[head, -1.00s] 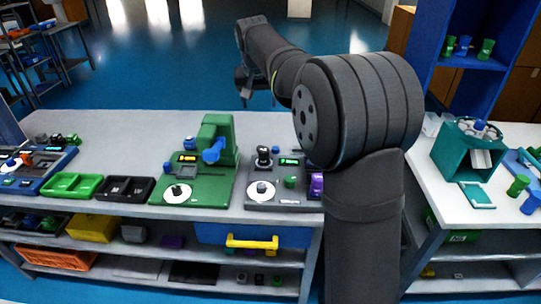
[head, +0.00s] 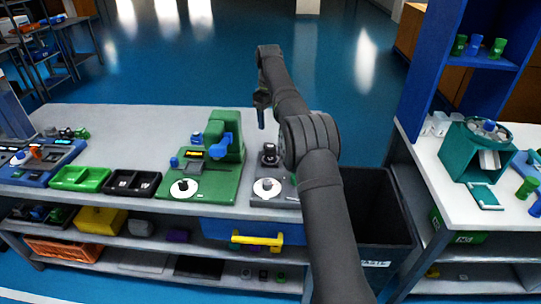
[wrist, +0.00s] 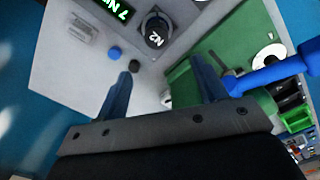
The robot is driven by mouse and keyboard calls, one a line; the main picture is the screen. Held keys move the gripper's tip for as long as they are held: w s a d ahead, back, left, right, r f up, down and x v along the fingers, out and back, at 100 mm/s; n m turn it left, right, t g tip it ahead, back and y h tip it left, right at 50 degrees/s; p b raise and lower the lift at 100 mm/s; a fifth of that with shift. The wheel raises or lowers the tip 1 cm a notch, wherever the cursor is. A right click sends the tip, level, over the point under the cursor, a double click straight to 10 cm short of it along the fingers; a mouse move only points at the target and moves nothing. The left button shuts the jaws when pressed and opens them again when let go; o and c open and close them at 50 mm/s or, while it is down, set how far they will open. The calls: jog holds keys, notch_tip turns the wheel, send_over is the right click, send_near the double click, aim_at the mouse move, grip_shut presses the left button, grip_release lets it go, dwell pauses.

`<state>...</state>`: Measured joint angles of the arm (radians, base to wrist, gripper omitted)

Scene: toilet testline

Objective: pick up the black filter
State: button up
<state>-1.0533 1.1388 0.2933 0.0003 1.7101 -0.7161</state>
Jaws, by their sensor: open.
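A black knob-like part marked N2 (wrist: 155,28) stands on the grey station in the wrist view. In the head view a black part (head: 269,154) stands on the grey station (head: 262,200). I cannot tell for certain whether it is the filter. My gripper (head: 262,124) hangs in the air above and behind the stations, pointing down. In the wrist view my gripper (wrist: 160,82) is open, with nothing between its fingers. My arm hides the right part of the grey station.
The green station (head: 225,184) with its blue lever (wrist: 275,75) stands left of the grey one. Black (head: 150,191) and green (head: 65,186) trays lie further left. A dark waste bin (head: 390,232) stands between the bench and the white table (head: 455,205) at right.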

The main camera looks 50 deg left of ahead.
aim_at(271, 146)
notch_tip(271, 146, down, 10)
jog(key=shift+f, duration=0.1)
jog(key=shift+w+f, duration=0.2)
jog(key=shift+f, duration=1.1)
jog(key=shift+w+f, duration=0.15)
jog(key=shift+f, duration=1.15)
jog(key=c, duration=1.1)
jog(key=shift+r, duration=0.1)
